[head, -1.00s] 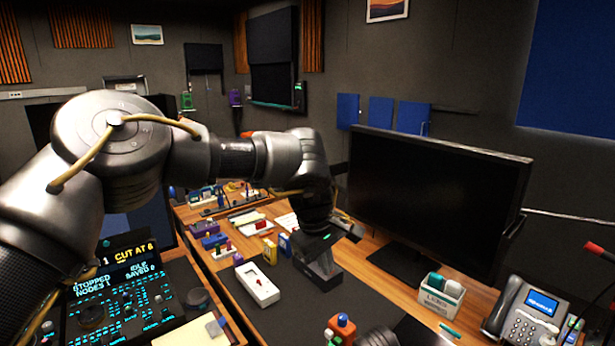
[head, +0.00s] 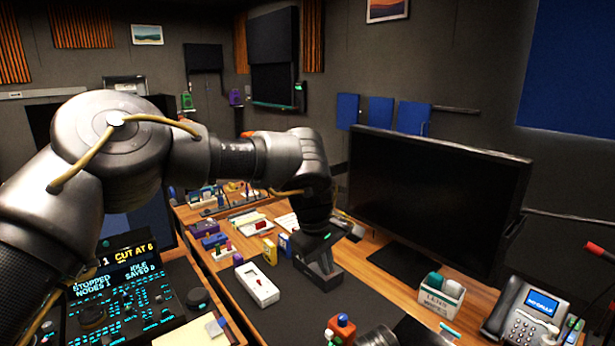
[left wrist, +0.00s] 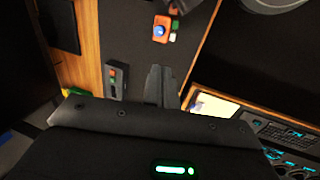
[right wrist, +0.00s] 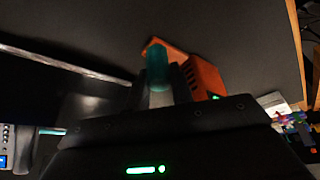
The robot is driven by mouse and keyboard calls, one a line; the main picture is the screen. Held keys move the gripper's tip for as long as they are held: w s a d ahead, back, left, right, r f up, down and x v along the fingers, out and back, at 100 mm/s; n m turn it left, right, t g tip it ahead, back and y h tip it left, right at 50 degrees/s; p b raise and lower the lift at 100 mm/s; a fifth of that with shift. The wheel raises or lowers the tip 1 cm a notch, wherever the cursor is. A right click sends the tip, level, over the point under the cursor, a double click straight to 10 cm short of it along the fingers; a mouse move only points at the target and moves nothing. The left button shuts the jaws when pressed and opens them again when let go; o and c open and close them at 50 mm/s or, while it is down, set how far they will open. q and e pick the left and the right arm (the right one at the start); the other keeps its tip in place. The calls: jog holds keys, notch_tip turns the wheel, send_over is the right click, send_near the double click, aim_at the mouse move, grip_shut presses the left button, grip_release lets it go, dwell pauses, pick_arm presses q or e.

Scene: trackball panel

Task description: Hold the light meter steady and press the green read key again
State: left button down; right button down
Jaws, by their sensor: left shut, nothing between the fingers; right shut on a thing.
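My left gripper (head: 324,272) is shut and empty above the dark mat, apart from the meter. Its closed fingers (left wrist: 162,80) point toward the meter's side. The green read key is too small to make out surely.
A white box with a red part (head: 258,285) lies left of my left gripper. A dark device with coloured keys (left wrist: 116,80) lies near the mat's edge. A monitor (head: 435,195), a holder (head: 440,298) and a phone (head: 527,312) stand right. The mat between left gripper and meter looks clear.

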dwell(0.7)
pick_arm(q)
jog(key=n+g+h, duration=0.1)
jog(key=g+h, duration=0.2)
send_over(338, 342)
jog(key=s+a, duration=0.2)
jog(key=s, duration=0.4)
notch_tip(338, 342, down, 11)
jog(key=s+d+f+n+g+h, duration=0.1)
jog(key=s+d+f+n+h, duration=0.1)
jog(key=s+f+n+h, duration=0.35)
jog(key=w+a+f+n+t, duration=0.3)
jog(key=a+f+n, duration=0.3)
jog(key=a, duration=0.4)
jog(key=shift+w+a+f+t, duration=0.2)
jog(key=shift+a+t, duration=0.1)
jog(key=shift+t, duration=0.3)
jog(key=shift+w+d, duration=0.1)
jog(key=shift+d, duration=0.05)
jog(key=w+d, duration=0.5)
jog(key=d, duration=0.1)
jog(key=shift+w+d, duration=0.2)
jog(key=shift+w, duration=0.15)
jog(key=shift+w+d, duration=0.1)
